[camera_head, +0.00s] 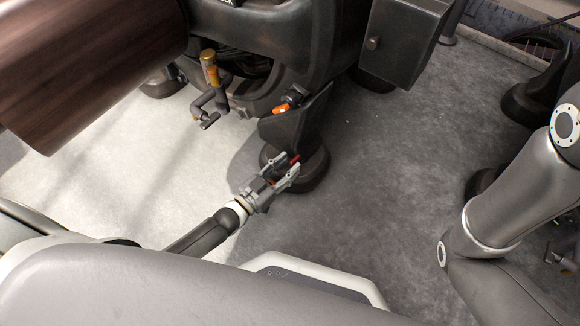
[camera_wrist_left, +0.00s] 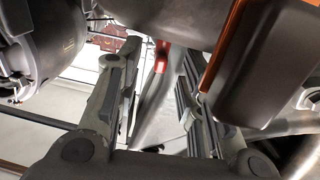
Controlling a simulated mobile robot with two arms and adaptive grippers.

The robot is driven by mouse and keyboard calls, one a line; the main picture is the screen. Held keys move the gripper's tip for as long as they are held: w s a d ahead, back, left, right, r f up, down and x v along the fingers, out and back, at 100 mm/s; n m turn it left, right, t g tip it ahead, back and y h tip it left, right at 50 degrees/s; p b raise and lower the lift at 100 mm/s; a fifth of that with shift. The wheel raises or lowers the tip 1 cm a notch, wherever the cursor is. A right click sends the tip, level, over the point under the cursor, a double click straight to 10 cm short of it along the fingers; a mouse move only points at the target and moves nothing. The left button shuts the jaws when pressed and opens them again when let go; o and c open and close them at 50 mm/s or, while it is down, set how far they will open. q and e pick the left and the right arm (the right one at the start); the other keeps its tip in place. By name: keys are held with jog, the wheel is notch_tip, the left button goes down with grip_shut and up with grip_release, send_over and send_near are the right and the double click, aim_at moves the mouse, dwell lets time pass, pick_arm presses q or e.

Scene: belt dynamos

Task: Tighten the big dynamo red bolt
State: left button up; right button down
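The red bolt (camera_head: 296,158) shows as a small red piece at the foot of the big dark dynamo (camera_head: 300,125), by my left gripper's fingertips. In the left wrist view the red piece (camera_wrist_left: 161,56) appears between the two fingers, near their far ends. My left gripper (camera_head: 287,167) is open, its fingers standing apart on either side of the red piece. I cannot tell whether either finger touches it.
An orange-tipped lever (camera_head: 282,109) sits on the dynamo above my left gripper. A crank with a yellow-brown handle (camera_head: 210,72) stands to its left. A brown wooden-looking drum (camera_head: 90,60) fills the upper left. A dark box (camera_head: 402,42) hangs at the upper right. The grey floor (camera_head: 400,180) is clear in the middle.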

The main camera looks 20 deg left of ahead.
pick_arm(q)
jog(key=shift+x, duration=0.85)
jog(key=shift+c, duration=0.4)
grip_shut()
jog(key=shift+w+a+m+g+h+b, duration=0.1)
jog(key=shift+m+g+h+b, duration=0.25)
jog(key=shift+h, duration=0.2)
jog(key=shift+w+a+m+g+h+b, duration=0.1)
jog(key=shift+m+g+h+b, duration=0.15)
jog(key=shift+m+h, duration=0.25)
jog(key=m+g+h+b, duration=0.1)
jog(key=m+g+h, duration=0.1)
jog(key=h, duration=0.1)
jog(key=shift+w, duration=0.1)
jog(key=shift+m+g+h+b, duration=0.25)
jog(key=shift+m+g+b, duration=0.1)
jog(key=shift+g, duration=0.15)
